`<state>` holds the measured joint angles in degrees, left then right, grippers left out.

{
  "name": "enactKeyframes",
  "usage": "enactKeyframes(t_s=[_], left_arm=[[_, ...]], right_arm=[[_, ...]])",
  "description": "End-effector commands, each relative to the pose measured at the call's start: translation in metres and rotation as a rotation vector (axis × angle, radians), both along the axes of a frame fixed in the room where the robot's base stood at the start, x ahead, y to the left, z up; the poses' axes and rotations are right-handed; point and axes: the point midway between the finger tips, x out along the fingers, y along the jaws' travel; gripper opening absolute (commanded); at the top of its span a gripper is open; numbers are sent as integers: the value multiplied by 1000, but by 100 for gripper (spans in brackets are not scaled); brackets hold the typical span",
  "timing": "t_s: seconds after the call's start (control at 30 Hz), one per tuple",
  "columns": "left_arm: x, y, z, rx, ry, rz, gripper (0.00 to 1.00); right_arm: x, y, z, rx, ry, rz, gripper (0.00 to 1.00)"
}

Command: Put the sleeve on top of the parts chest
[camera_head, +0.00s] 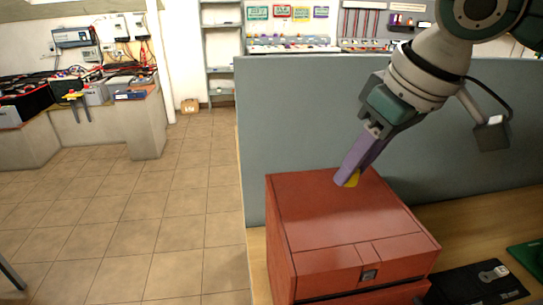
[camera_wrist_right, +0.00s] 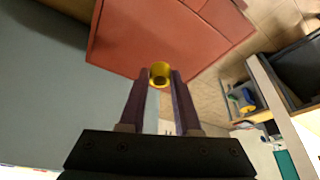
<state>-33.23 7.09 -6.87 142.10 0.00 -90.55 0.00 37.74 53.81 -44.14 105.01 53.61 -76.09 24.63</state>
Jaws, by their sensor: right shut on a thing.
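The red parts chest (camera_head: 335,215) stands on the wooden bench in the head view. The sleeve is over the back part of the chest's top; I cannot tell whether it touches. The chest (camera_wrist_right: 150,35) also fills the upper middle of the right wrist view. My left gripper is not in view.
A grey-green partition (camera_head: 300,125) stands right behind the chest. A black flat case (camera_head: 475,285) lies on the bench (camera_head: 470,235) to its right, with a green item (camera_head: 530,255) beyond. The top of the chest is otherwise clear. Open tiled floor is at left.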

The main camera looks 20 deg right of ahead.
Motion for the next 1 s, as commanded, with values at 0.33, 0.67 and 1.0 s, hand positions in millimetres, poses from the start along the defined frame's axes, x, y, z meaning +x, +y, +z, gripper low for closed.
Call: enactKeyframes(t_s=[0.33, 0.67, 1.0], left_arm=[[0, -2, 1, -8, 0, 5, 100], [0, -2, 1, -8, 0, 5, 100], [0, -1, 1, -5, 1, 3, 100]], right_arm=[[-1, 0, -44, 1, 3, -1, 0], [0, 0, -49, 1, 0, 0, 0], [0, 0, -51, 0, 0, 0, 59]])
